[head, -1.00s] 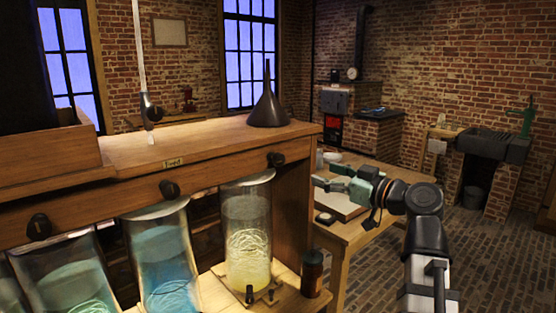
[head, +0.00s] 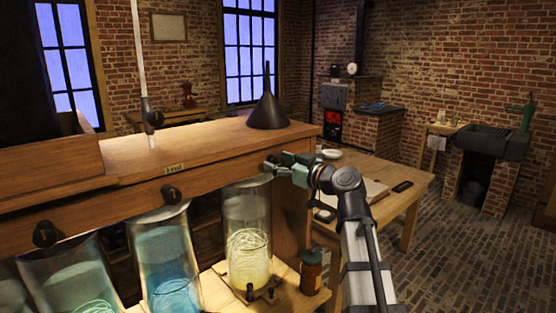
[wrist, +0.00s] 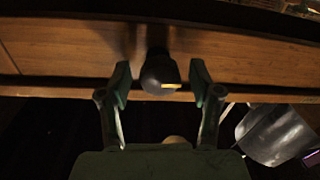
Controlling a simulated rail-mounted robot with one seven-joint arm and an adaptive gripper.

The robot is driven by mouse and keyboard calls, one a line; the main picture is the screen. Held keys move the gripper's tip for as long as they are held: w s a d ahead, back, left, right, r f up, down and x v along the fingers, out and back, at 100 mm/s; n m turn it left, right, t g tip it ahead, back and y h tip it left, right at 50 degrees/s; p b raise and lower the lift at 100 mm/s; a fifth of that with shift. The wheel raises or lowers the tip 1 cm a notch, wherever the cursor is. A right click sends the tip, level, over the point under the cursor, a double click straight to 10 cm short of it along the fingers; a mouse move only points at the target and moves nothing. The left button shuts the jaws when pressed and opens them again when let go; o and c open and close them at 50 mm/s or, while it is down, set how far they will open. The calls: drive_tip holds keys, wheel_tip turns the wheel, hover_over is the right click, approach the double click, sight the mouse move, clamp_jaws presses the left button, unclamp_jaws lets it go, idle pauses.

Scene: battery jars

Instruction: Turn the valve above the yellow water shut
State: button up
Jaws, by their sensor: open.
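The jar of yellow water (head: 248,245) stands at the right end of the row under the wooden beam. The black valve knob (wrist: 160,72) above it shows in the wrist view on the beam's front face, with a short yellow mark on it. In the head view my gripper hides most of this knob. My gripper (head: 272,167) is at the beam in front of the knob. In the wrist view its two fingers (wrist: 160,85) are open, one on each side of the knob, with a gap visible on both sides.
Other black knobs (head: 172,194) sit along the beam (head: 215,150) above jars of blue water (head: 170,265). A black funnel (head: 268,110) stands on top of the beam. A brown bottle (head: 311,272) stands right of the yellow jar. A wooden table (head: 415,190) is behind my arm.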

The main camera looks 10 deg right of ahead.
drive_tip(key=shift+w+a, duration=0.2)
drive_tip(key=shift+w, duration=0.1)
drive_tip(key=c, duration=1.2)
drive_tip(key=shift+o, duration=0.2)
